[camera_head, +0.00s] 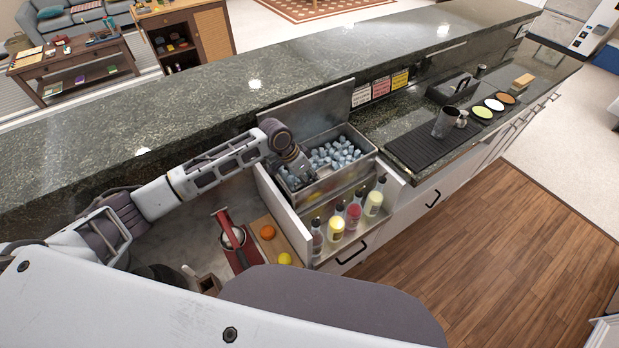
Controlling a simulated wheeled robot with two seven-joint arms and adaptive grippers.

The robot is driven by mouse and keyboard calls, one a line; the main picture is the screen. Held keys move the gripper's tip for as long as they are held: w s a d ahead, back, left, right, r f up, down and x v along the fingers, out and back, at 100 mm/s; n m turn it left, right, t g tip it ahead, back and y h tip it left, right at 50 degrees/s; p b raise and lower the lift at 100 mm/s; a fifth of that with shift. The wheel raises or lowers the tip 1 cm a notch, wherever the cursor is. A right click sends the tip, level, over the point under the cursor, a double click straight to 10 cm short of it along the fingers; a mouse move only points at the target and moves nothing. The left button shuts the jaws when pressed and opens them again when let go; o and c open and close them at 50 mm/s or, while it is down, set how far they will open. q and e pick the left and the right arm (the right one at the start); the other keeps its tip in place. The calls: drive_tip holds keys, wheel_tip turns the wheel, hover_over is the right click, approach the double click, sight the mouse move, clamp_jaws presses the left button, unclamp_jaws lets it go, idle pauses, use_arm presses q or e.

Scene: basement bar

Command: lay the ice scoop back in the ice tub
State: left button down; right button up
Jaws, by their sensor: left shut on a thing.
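The ice tub (343,178) is a steel bin set in the bar, with blue-grey ice cubes (338,154) inside and a raised metal lid behind it. My left gripper (299,173) points down into the left end of the tub, close to the ice. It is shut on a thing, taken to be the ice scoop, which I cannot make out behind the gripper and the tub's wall. My right gripper is not in view.
Several bottles (354,213) stand in a rail at the tub's front. Left of the tub are an orange (267,232), a lemon (285,258) on a board, and a red hand press (233,240). A black mat (421,146) holds a glass at right.

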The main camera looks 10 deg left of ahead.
use_arm(q)
drive_tip(key=shift+s+f, duration=0.1)
drive_tip(key=shift+f, duration=0.05)
idle(0.7)
drive_tip(key=c, duration=1.3)
unclamp_jaws()
drive_tip(key=shift+c, duration=0.2)
drive_tip(key=shift+d, duration=0.1)
drive_tip(key=shift+r, duration=0.2)
drive_tip(key=shift+a+r, duration=0.25)
drive_tip(key=shift+r, duration=0.2)
drive_tip(key=v, duration=1)
drive_tip(key=shift+a+r, duration=0.3)
drive_tip(key=shift+a, duration=0.05)
drive_tip(key=shift+f, duration=0.1)
